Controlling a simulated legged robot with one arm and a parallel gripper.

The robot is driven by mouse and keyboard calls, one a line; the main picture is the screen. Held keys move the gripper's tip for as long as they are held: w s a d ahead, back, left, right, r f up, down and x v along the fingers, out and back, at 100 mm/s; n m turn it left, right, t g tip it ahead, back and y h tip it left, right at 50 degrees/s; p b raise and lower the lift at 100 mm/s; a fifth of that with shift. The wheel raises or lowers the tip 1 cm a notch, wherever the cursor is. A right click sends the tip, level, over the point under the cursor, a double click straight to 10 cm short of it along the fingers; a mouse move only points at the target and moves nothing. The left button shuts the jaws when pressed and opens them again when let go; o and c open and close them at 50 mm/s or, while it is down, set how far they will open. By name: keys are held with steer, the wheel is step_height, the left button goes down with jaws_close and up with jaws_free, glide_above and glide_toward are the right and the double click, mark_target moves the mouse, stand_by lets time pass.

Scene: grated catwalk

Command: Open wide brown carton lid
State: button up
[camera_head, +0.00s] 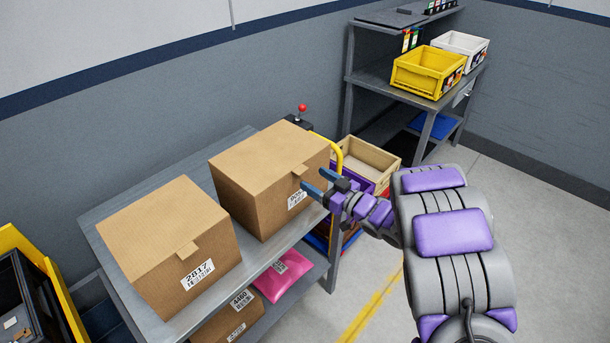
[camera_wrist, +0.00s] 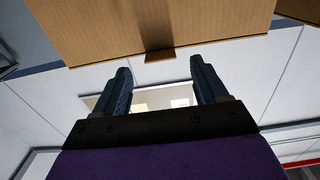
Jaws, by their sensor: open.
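Two closed brown cartons stand on the grey metal shelf. The right carton (camera_head: 258,192) looks the wider one and has a small tab (camera_head: 299,169) at its front lid edge and a white label below it. The left carton (camera_head: 165,245) has a similar tab and a label reading 2817. My gripper (camera_head: 315,180) is open just in front of the right carton, close to its tab. In the wrist view a carton (camera_wrist: 100,32) fills the top, and its tab (camera_wrist: 159,55) sits centred just beyond my two open fingers (camera_wrist: 161,68). Nothing is between the fingers; contact cannot be told.
The grey shelf unit (camera_head: 125,222) has a pink packet (camera_head: 283,275) and another carton (camera_head: 232,318) on its lower level. A yellow-edged black bin (camera_head: 30,295) stands at left. An open crate (camera_head: 365,165) is behind my gripper. A far rack holds yellow (camera_head: 428,75) and white bins.

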mark_target(304, 172)
steer(key=shift+b+x, duration=0.35)
steer(key=shift+x, duration=2.2)
steer(key=shift+c, duration=0.3)
jaws_close()
